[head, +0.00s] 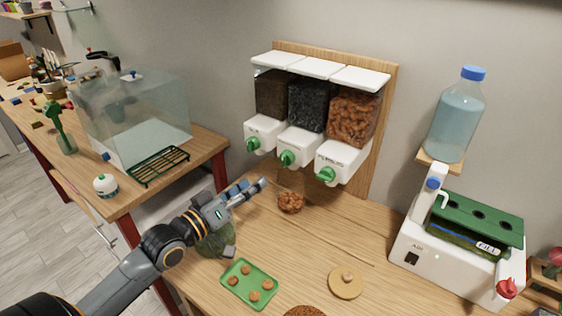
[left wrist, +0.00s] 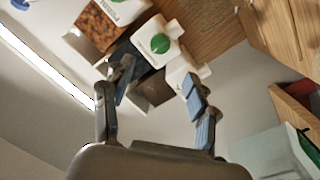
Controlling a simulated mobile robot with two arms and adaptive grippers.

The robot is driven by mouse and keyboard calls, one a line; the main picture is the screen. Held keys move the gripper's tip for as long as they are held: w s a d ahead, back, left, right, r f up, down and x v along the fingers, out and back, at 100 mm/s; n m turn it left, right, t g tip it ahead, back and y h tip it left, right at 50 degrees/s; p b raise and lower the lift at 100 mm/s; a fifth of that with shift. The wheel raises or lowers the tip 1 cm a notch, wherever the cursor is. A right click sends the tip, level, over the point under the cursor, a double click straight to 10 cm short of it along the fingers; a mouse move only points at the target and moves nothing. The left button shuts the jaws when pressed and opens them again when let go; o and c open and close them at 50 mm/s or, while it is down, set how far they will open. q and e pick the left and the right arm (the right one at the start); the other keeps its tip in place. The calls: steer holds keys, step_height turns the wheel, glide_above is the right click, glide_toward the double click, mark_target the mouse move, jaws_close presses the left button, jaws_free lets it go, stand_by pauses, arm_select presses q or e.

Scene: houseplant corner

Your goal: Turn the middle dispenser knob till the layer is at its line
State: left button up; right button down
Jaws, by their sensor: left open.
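Three wall dispensers hang side by side, each with a green knob. The middle dispenser (head: 309,105) holds dark, charcoal-like pieces, and its middle knob (head: 288,158) faces forward. The left one (head: 271,92) holds dark brown material, the right one (head: 353,118) orange-brown chunks. My left gripper (head: 259,188) is open and empty, below and in front of the left and middle knobs, apart from them. In the left wrist view a green knob (left wrist: 160,43) shows beyond and between the open fingers. A greenish round glass vessel (head: 214,241) is partly hidden under my gripper; its layers cannot be made out.
A small brown heap (head: 290,202) lies below the dispensers. A green tray (head: 249,284) with several brown discs and a round wooden piece (head: 346,283) lie in front. A glass tank (head: 133,115) stands left; a white machine (head: 452,250) and water bottle (head: 456,120) stand right.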

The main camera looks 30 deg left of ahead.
mark_target(282, 163)
arm_select(q)
steer(key=p+x, duration=0.1)
steer(key=x, duration=0.8)
steer(key=shift+w+p, duration=0.3)
steer(key=shift+p, duration=0.05)
steer(key=shift+w+d+f, duration=0.1)
steer(key=shift+w+d, duration=0.15)
steer(key=shift+w, duration=0.45)
steer(key=shift+c, duration=0.2)
steer(key=c, duration=1.1)
arm_select(e)
steer(key=shift+w+a+r, duration=0.1)
steer(key=shift+w+r, duration=0.1)
steer(key=shift+r, duration=0.85)
